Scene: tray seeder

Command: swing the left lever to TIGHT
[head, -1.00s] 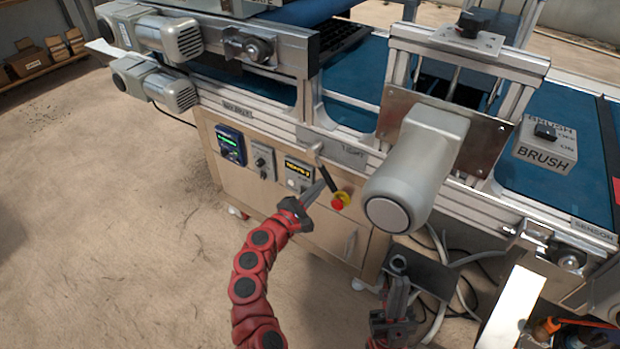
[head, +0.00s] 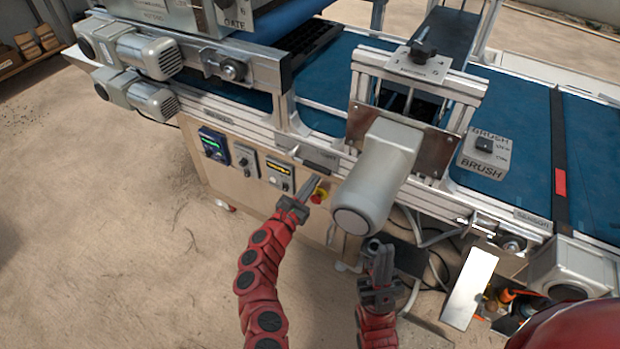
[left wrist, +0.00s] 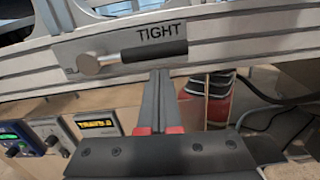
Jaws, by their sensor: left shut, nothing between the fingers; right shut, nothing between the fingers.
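The left lever (left wrist: 150,53) is on a metal plate on the machine's side rail, with a round pivot at its left end. In the left wrist view its black handle lies nearly level, pointing right, just under the word TIGHT (left wrist: 160,33). My left gripper (left wrist: 161,76) is shut and empty, its fingertips just below the handle; I cannot tell whether they touch it. In the head view my left gripper (head: 314,182) is by the rail, where the lever is small and unclear. My right gripper (head: 379,250) is shut and empty, below the large grey motor.
The large grey motor (head: 373,185) juts out just right of my left gripper. A red stop button (head: 319,195) and a control panel with a yellow display (head: 281,176) sit below the rail. The floor at the left is clear.

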